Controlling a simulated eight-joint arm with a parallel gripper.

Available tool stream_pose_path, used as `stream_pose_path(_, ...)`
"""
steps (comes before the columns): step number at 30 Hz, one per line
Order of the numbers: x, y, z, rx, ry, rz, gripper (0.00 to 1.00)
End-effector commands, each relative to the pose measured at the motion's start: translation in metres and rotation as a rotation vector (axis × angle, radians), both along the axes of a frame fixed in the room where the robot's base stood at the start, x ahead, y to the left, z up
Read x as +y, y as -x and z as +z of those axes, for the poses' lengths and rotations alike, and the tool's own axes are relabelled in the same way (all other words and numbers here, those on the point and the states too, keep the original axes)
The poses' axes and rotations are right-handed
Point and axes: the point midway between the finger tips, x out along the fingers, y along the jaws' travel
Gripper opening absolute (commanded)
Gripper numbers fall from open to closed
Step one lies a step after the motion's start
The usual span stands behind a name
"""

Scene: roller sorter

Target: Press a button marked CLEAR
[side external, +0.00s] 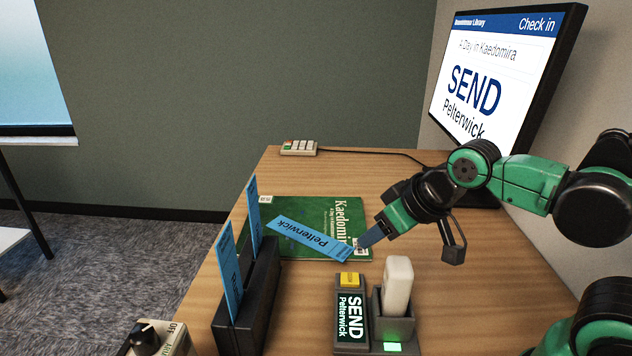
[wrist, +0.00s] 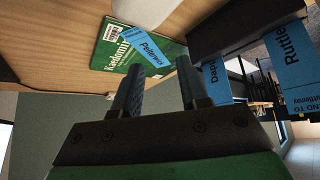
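No readable CLEAR mark shows in either view. A small keypad (side external: 298,148) with pale keys and a reddish one sits at the desk's far edge; its key marks are too small to read. A small unit (side external: 351,318) reading "SEND Pelterwick" has a yellow button (side external: 349,280), whose marking I cannot read. My gripper (side external: 368,238) is above the right end of the green book (side external: 330,212), apart from both units. In the wrist view its fingers (wrist: 158,85) are spread with nothing between them. A blue "Pelterwick" strip (side external: 305,237) lies on the book, clear of the fingers.
A black holder (side external: 262,290) carries upright blue strips (side external: 228,270). A white handheld device (side external: 397,285) stands in a dock with a green light (side external: 393,347). A knob box (side external: 147,338) is at lower left. The monitor (side external: 497,75) reads "SEND Pelterwick". Desk between book and keypad is clear.

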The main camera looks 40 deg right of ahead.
Motion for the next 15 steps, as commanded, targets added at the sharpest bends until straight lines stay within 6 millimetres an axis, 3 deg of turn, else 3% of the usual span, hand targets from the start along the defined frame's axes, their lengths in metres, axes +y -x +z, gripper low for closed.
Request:
stream_pose_path(9, -0.0001, -0.0002, 0.0001, 0.001, -0.002, -0.001, 0.38)
stream_pose_path(10, -0.0001, -0.0002, 0.0001, 0.001, -0.002, -0.001, 0.35)
stream_pose_path(14, -0.0001, -0.0002, 0.0, 0.001, -0.003, -0.002, 0.0)
stream_pose_path(15, -0.0001, -0.0002, 0.0, 0.001, -0.003, -0.002, 0.0)
